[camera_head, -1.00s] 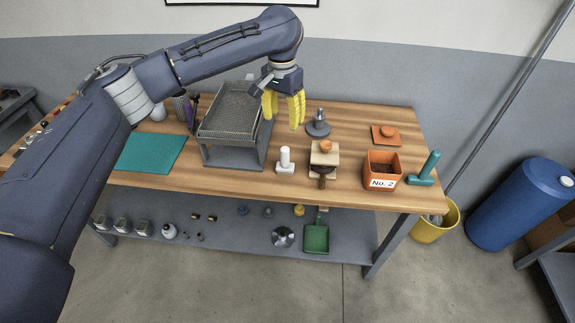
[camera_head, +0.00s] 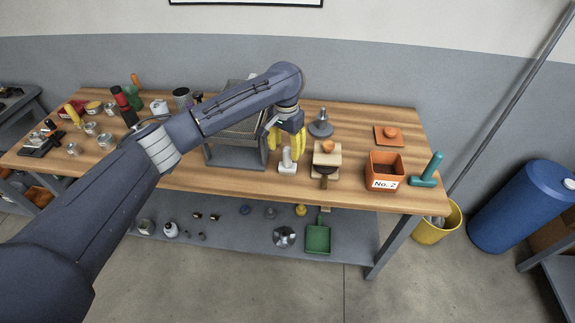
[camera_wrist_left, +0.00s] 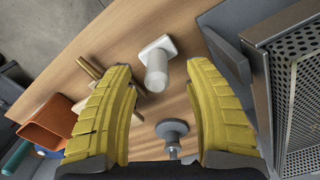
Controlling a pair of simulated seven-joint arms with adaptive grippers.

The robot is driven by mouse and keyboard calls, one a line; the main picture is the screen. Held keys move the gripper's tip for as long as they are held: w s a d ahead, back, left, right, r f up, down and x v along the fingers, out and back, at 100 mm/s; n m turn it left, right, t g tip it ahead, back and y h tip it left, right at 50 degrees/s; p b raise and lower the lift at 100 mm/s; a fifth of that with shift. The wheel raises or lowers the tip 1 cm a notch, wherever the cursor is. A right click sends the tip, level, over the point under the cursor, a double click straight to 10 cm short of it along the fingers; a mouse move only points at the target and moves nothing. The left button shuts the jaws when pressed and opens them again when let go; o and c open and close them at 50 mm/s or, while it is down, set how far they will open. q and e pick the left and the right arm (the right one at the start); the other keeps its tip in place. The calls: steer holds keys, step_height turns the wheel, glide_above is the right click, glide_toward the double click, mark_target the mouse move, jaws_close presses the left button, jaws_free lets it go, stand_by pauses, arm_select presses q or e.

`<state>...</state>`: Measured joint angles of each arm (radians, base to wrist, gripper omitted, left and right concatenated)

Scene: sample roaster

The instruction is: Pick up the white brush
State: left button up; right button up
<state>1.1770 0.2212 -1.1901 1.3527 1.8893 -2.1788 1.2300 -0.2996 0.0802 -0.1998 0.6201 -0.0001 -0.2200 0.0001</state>
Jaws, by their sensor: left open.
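The white brush (camera_head: 287,166) stands on the wooden table, its handle up and its flat base on the wood. It also shows in the left wrist view (camera_wrist_left: 157,66), ahead of the fingers and between them. My left gripper (camera_head: 287,148) is open, with its yellow fingers pointing down over the brush. The gap between the fingertips (camera_wrist_left: 160,72) is in line with the brush. The fingers partly overlap the brush handle in the head view, and I cannot tell whether they touch it. My right gripper is not in view.
A perforated metal tray on a grey stand (camera_head: 238,156) is close to the left of the brush. A wooden block with an orange knob (camera_head: 327,158) is close to the right. A grey round-based piece (camera_head: 320,126) stands behind. An orange box (camera_head: 384,170) and teal brush (camera_head: 429,171) are farther right.

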mark_target(287, 160)
arm_select(q)
steer(key=shift+d+f, duration=0.2)
steer(key=shift+f, duration=2.45)
steer(key=shift+c, duration=0.4)
jaws_close()
